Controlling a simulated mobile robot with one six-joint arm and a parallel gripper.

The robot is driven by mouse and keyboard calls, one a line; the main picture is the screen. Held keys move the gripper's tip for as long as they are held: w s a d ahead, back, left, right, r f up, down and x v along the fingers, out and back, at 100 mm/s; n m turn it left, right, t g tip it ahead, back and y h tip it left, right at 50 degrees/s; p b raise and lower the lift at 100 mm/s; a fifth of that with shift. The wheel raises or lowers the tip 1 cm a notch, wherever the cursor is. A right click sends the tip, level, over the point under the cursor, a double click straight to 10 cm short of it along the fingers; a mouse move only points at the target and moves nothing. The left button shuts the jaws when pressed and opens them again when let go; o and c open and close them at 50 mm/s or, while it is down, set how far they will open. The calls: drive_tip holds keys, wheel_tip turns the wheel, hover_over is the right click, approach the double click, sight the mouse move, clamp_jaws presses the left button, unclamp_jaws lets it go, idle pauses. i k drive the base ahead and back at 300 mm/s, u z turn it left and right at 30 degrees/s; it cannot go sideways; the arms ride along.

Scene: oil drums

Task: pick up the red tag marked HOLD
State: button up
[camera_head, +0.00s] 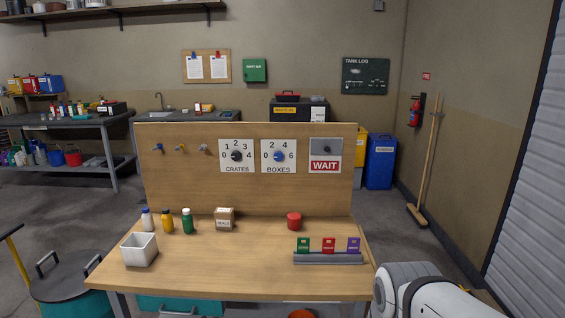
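A red tag (329,245) stands upright in a grey rack (328,259) at the front right of the wooden table. A green tag (303,244) stands to its left and a purple tag (354,244) to its right. The lettering on the tags is too small to read. My white arm shows at the bottom right, beside the table's right edge. My gripper is out of view, so I cannot see its state.
A red round container (294,221) stands behind the rack. A small box (225,218), several bottles and a white bin (139,249) stand to the left. An upright panel (250,192) with dials and a WAIT sign (325,165) closes the back. The table's middle is clear.

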sight(327, 248)
drive_tip(key=i, duration=0.9)
